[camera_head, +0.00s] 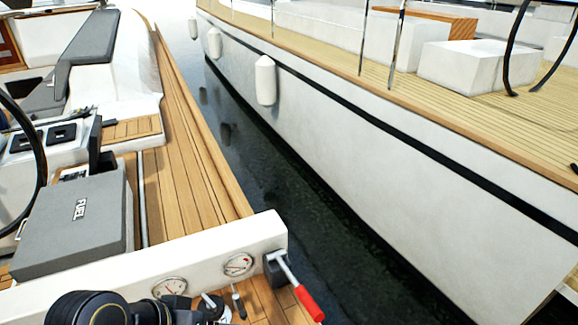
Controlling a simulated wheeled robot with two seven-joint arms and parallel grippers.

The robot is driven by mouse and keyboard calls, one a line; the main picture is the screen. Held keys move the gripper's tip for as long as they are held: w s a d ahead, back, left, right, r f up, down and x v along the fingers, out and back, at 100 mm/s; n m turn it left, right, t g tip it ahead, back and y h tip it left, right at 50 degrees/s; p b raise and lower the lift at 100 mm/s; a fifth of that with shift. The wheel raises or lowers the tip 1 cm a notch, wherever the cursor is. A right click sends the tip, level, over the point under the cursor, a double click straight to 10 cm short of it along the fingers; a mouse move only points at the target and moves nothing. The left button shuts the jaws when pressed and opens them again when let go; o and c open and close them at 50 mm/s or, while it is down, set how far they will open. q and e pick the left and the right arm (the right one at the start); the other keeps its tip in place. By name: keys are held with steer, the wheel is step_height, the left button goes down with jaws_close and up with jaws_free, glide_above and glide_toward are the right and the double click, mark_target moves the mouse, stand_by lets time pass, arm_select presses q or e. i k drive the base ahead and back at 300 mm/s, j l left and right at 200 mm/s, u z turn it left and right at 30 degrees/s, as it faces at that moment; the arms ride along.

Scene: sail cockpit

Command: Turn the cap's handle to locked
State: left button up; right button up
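No cap with a handle shows clearly. A lever with a red grip (308,303) and a bare metal shaft comes out of a dark block at the right end of a white panel (205,257). It slants down to the right. My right gripper is out of view.
Two round gauges (238,264) are set in the white panel. A small dark-handled item (239,303) stands below them. A wooden side deck (180,170) runs back, with dark water beside it. Another white boat (420,170) with fenders lies to the right. A black wheel rim (38,150) is at left.

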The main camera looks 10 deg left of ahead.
mark_target(211, 305)
steer(key=u, duration=1.35)
steer(key=j+u, duration=0.25)
steer(key=u, duration=0.2)
steer(key=j+u, duration=0.25)
steer(key=u, duration=0.25)
steer(key=i, duration=0.05)
